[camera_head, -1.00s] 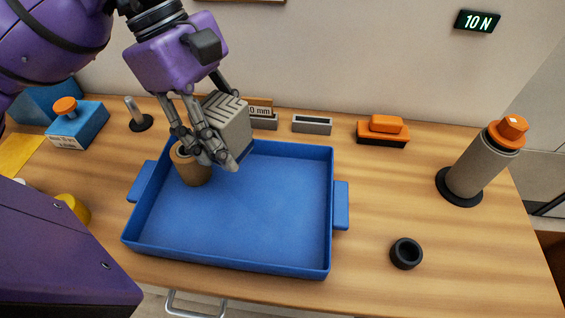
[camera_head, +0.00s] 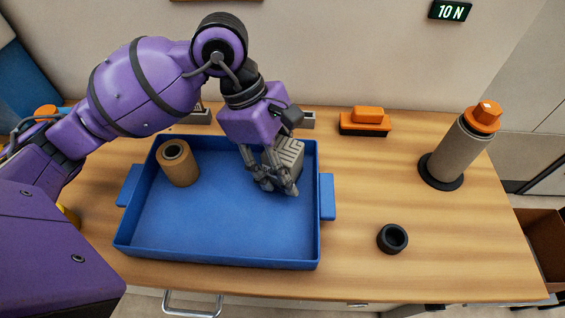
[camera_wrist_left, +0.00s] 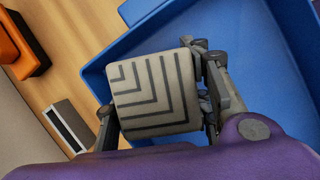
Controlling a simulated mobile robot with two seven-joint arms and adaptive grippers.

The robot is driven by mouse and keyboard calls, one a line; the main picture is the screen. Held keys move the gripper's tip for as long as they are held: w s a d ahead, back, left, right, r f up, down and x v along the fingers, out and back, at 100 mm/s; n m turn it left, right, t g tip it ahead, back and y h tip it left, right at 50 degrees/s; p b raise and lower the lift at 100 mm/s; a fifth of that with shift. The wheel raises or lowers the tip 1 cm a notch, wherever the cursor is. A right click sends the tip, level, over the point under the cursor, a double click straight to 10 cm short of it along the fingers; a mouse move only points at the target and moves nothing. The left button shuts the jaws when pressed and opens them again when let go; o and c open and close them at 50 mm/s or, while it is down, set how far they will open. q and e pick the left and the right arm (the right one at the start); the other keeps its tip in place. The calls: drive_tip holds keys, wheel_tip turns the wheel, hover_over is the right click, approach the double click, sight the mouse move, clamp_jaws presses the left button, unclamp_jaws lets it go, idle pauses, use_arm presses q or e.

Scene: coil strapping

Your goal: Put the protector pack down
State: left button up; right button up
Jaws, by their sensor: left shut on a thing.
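The protector pack (camera_head: 291,154) is a grey block with dark chevron stripes. It also shows in the left wrist view (camera_wrist_left: 155,90), with a finger on either side of it. My left gripper (camera_head: 275,183) is shut on it, over the back right part of the blue tray (camera_head: 312,247). I cannot tell whether the pack touches the tray floor. A brown cardboard roll (camera_head: 178,165) stands upright in the tray's back left corner. My right gripper is not in view.
An orange and black block (camera_head: 366,122) stands behind the tray on the right. A grey cylinder with an orange cap (camera_head: 458,150) stands on a black base at the right. A black ring (camera_head: 392,239) lies on the table. The tray's middle is clear.

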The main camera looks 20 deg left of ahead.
use_arm(q)
drive_tip(key=shift+f, duration=0.35)
drive_tip(key=o, duration=1.3)
drive_tip(key=shift+r, duration=0.1)
drive_tip(key=shift+o, duration=0.2)
drive_tip(key=shift+r, duration=0.1)
drive_tip(key=shift+a+r, duration=0.1)
drive_tip(key=shift+r, duration=0.2)
drive_tip(key=v, duration=1.1)
drive_tip(key=shift+r, duration=0.25)
drive_tip(key=shift+a, duration=0.15)
